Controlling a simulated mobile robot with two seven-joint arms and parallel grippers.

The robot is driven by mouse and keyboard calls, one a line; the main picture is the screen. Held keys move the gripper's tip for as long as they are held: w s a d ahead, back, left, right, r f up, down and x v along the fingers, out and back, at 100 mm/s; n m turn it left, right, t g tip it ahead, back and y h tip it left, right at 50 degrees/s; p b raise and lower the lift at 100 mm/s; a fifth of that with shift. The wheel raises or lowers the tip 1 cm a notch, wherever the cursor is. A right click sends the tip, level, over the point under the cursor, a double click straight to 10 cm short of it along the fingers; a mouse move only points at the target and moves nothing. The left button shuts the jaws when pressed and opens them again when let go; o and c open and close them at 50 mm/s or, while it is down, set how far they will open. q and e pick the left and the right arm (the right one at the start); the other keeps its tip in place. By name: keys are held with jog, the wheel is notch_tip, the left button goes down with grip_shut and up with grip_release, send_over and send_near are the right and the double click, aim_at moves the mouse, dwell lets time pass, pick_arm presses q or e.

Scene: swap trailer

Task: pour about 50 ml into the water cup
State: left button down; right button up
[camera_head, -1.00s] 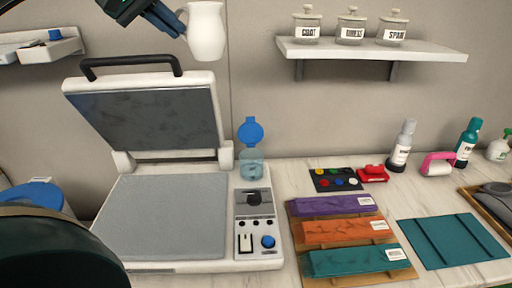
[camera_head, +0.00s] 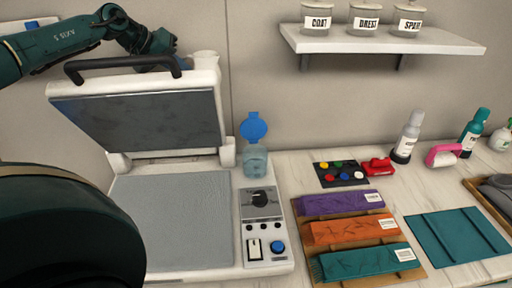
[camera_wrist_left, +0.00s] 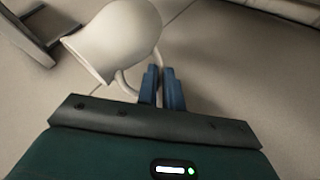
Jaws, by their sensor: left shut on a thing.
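The water cup (camera_head: 255,163) is a small clear vessel with a round blue lid (camera_head: 254,127) standing up over it. It stands at the back right of the press, beside its hinge. My left gripper (camera_wrist_left: 163,78) is shut on the handle of a white jug (camera_wrist_left: 115,38), which looks tilted in the left wrist view. In the head view only the jug's top (camera_head: 206,62) shows, above and left of the cup; the press's raised lid hides the rest. The jug's contents are not visible. My right gripper is not in view.
The press (camera_head: 175,218) stands open, its raised upper plate (camera_head: 150,122) in front of my left forearm and the jug. A shelf with labelled jars (camera_head: 385,42) hangs at upper right. Coloured fabric strips (camera_head: 342,203) lie right of the press. The wall behind the cup is clear.

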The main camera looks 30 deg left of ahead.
aim_at(191, 56)
pick_arm(q)
jog(key=shift+w+a+f, duration=0.1)
jog(key=shift+a+f, duration=0.1)
jog(key=shift+f, duration=0.05)
jog(key=shift+d+r, duration=0.1)
jog(key=shift+r, duration=0.1)
jog(key=d+r+y, duration=0.2)
jog(key=r, duration=0.1)
jog(key=d+r+m+y, duration=0.1)
jog(key=shift+w+r+g+y, duration=0.2)
jog(key=shift+w+g+y, duration=0.1)
jog(key=shift+g, duration=0.1)
jog(key=d+r+m+y+b, duration=0.1)
jog(key=d+r+m+y, duration=0.1)
jog(key=d+r+y, duration=0.2)
jog(key=shift+w+d+r+g+y+b, duration=0.2)
jog(key=shift+w+d+g+y+b, duration=0.15)
jog(key=shift+w+d+g+y, duration=0.25)
jog(key=shift+s, duration=0.15)
